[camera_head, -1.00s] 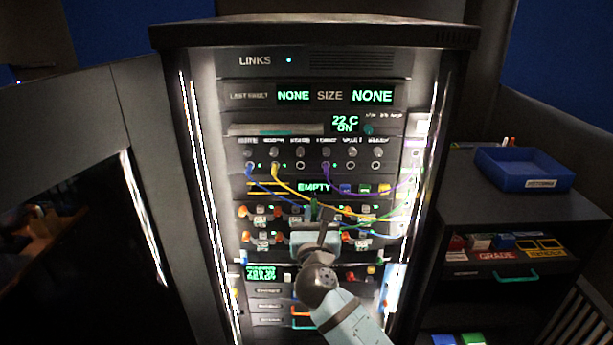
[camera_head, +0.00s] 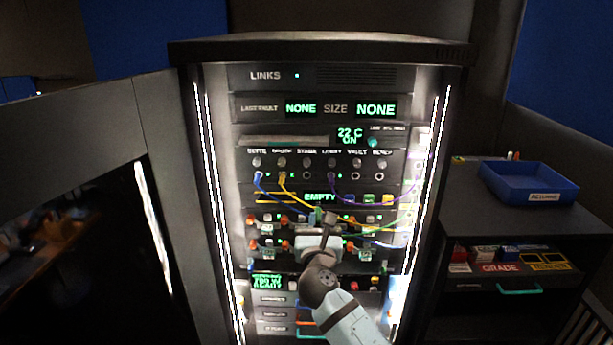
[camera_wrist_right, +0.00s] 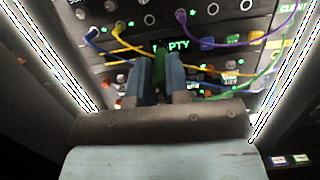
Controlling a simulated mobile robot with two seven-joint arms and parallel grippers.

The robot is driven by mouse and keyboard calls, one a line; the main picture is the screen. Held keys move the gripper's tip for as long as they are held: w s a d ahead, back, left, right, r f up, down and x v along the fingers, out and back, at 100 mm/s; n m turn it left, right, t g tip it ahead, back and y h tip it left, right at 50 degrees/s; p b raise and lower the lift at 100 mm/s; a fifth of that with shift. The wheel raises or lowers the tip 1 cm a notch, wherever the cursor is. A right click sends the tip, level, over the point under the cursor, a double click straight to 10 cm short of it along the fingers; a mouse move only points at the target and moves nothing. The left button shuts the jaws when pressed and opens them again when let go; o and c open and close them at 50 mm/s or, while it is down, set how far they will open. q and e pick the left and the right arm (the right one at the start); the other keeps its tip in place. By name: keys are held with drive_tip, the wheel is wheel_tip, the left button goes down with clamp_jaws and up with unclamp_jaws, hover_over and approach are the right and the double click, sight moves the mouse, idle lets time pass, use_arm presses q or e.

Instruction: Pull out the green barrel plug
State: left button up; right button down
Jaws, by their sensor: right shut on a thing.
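The green barrel plug (camera_head: 317,213) shows as a small green piece at the tips of my right gripper (camera_head: 323,217), in front of the rack's lower switch rows. In the right wrist view the green plug (camera_wrist_right: 160,58) stands between the two blue-grey fingers of my right gripper (camera_wrist_right: 160,68), which is shut on it. The fingers hide much of the plug, and I cannot tell whether its end is still in a socket. My left gripper is in neither view.
Blue, yellow and purple cables (camera_head: 333,190) hang across the rack panel close around my right gripper. A green cable (camera_head: 388,232) runs to the right. Orange and white switches flank the gripper. A blue tray (camera_head: 528,183) sits on the side cabinet at right.

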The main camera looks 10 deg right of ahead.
drive_tip(key=w+b, duration=0.1)
drive_tip(key=w, duration=0.8)
